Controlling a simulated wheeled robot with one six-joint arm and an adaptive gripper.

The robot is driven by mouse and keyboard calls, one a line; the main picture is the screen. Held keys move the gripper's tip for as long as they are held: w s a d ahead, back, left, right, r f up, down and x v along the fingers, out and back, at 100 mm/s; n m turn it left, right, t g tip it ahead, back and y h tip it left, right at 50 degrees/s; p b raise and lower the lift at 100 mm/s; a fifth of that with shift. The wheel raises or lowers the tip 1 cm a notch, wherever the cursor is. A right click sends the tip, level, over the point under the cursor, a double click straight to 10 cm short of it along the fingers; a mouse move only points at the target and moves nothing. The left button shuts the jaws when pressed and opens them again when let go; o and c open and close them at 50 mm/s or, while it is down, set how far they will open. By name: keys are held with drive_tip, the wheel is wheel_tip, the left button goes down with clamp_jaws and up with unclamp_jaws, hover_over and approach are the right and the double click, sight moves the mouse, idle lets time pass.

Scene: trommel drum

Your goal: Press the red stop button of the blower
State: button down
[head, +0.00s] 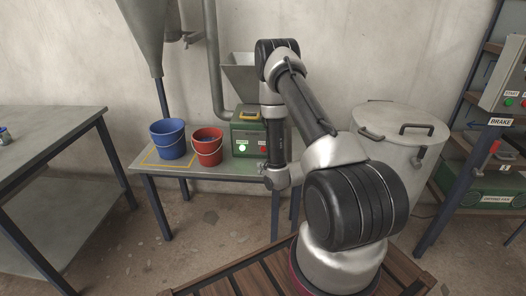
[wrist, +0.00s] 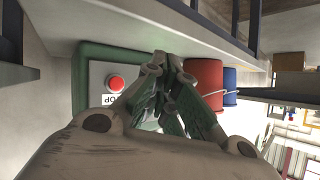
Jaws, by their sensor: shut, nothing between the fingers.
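The blower is a green box (head: 248,136) with a grey hopper above it, at the back of the grey table in the head view. In the wrist view its grey panel carries the round red stop button (wrist: 115,84), with an upside-down STOP label (wrist: 109,100) beside it. The button stands clear to the left of my gripper (wrist: 161,60), whose fingers are shut and empty. The fingers cover the panel's right part in the wrist view. In the head view my wrist hangs in front of the blower, and the gripper is hard to make out.
A blue bucket (head: 168,139) and a red bucket (head: 208,146) stand on the table (head: 222,170) left of the blower. A lidded metal drum (head: 398,135) stands to the right. A separate control panel (head: 511,88) with START and BRAKE labels is at far right.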

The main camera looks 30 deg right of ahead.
drive_tip(key=shift+w+d, duration=0.8)
drive_tip(key=shift+w, duration=0.35)
drive_tip(key=shift+w+d, duration=0.8)
drive_tip(key=shift+w, duration=0.35)
drive_tip(key=shift+w+d, duration=0.8)
drive_tip(key=shift+w, duration=0.35)
drive_tip(key=shift+w, duration=0.1)
drive_tip(key=shift+w+d, duration=0.2)
drive_tip(key=shift+w, duration=0.05)
drive_tip(key=shift+w+d, duration=0.25)
drive_tip(key=shift+w, duration=0.15)
drive_tip(key=shift+s, duration=0.1)
drive_tip(key=shift+s+a, duration=0.5)
drive_tip(key=shift+s, duration=0.15)
drive_tip(key=shift+s+a, duration=0.7)
drive_tip(key=shift+s, duration=0.35)
drive_tip(key=shift+s+a, duration=0.7)
drive_tip(key=shift+s, duration=0.35)
